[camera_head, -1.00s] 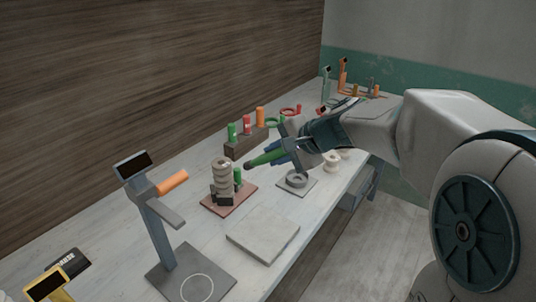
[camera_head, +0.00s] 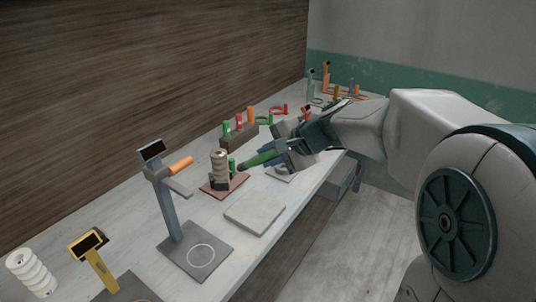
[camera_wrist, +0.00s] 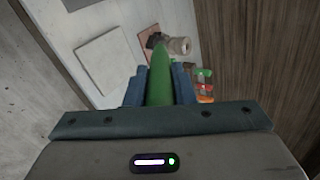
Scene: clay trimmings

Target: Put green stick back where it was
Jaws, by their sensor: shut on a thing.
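My gripper (camera_head: 279,155) is shut on the green stick (camera_head: 260,158) and holds it above the bench. The stick points left in the head view, with a dark tip. In the wrist view the stick (camera_wrist: 160,80) stands between the blue fingers of my gripper (camera_wrist: 159,90). Its tip appears near the stack of pale rings (camera_head: 220,168) on a reddish board (camera_head: 237,182); I cannot tell the height gap. A dark block (camera_head: 228,144) behind carries upright green, red and orange sticks. The frames do not show which spot the held stick came from.
A pale square tile (camera_head: 255,212) lies in front. A grey stand (camera_head: 168,205) with an orange bar is to its left, then a yellow stand (camera_head: 92,252) and another ring stack (camera_head: 31,273). A grey pad (camera_head: 284,178) is partly hidden by my gripper.

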